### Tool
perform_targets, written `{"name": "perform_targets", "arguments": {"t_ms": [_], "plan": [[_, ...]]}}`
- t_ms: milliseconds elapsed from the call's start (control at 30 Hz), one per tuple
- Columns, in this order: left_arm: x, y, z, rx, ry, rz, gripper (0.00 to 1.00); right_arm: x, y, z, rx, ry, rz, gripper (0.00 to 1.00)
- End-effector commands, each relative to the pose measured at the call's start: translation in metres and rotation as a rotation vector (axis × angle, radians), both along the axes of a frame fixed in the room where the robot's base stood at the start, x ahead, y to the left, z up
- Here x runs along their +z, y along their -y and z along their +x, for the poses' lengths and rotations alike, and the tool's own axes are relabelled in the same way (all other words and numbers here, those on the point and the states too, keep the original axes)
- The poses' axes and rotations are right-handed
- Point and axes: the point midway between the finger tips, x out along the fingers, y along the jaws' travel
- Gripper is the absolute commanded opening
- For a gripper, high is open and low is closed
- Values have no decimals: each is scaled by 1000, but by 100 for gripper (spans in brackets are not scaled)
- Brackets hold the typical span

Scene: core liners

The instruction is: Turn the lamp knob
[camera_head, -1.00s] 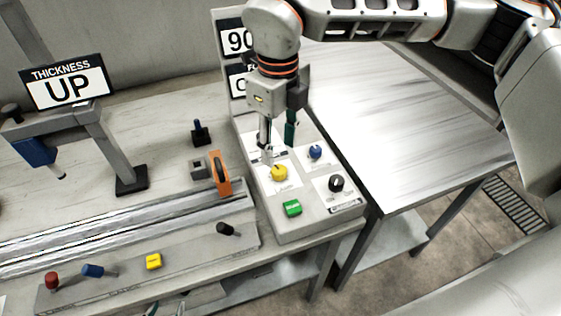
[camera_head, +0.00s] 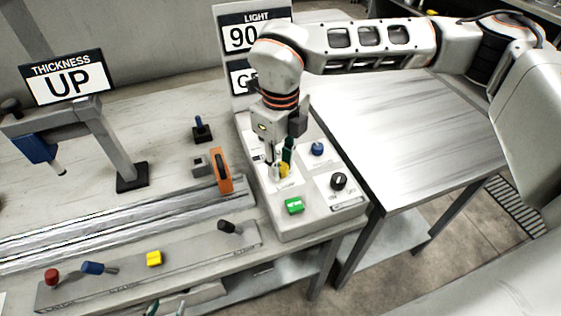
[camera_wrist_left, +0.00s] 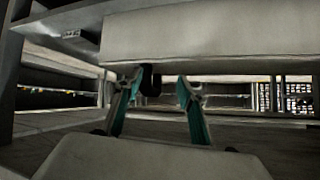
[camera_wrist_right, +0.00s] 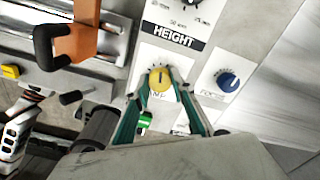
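The control box (camera_head: 306,224) has a yellow knob (camera_head: 284,171) that sits in the middle of its top face. The knob also shows in the right wrist view (camera_wrist_right: 160,79), above a partly hidden label ending in what looks like "MP". My right gripper (camera_head: 281,163) points down at it. Its two green-lined fingers stand on either side of the knob, close against its edges, in the right wrist view (camera_wrist_right: 159,74). They look shut on it. My left gripper (camera_wrist_left: 160,78) is open with nothing between its fingers, below table height; it is hard to make out in the head view.
A blue knob (camera_head: 317,149), a black knob (camera_head: 338,181) and a green button (camera_head: 294,206) share the box. An orange handle (camera_head: 221,170) stands at its left. Signs (camera_head: 241,38) rise behind, partly hidden by my arm. The metal table (camera_head: 395,135) at right is clear.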

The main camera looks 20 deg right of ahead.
Motion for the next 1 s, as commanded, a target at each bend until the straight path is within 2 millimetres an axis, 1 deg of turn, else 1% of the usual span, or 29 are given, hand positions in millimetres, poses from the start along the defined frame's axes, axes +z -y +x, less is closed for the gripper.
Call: {"name": "perform_targets", "arguments": {"t_ms": [167,333,500,767,800,833,867,1000], "plan": [[4,0,2,0,5,-1,39,2,0,0,30,1,0,2],[12,2,4,1,9,-9,39,3,0,0,164,2,-2,3],[7,3,-1,1,-5,-12,39,1,0,0,242,1,0,3],[5,3,-4,0,-10,-12,39,0,0,0,245,0,0,3],[5,3,-4,0,-10,-13,39,0,0,0,245,0,0,32],[5,3,-4,0,-10,-13,39,0,0,0,245,0,0,40],[6,3,-4,0,-9,-13,39,0,0,0,245,0,0,41],[6,3,-3,1,-6,-13,39,0,0,0,245,0,0,41]]}}
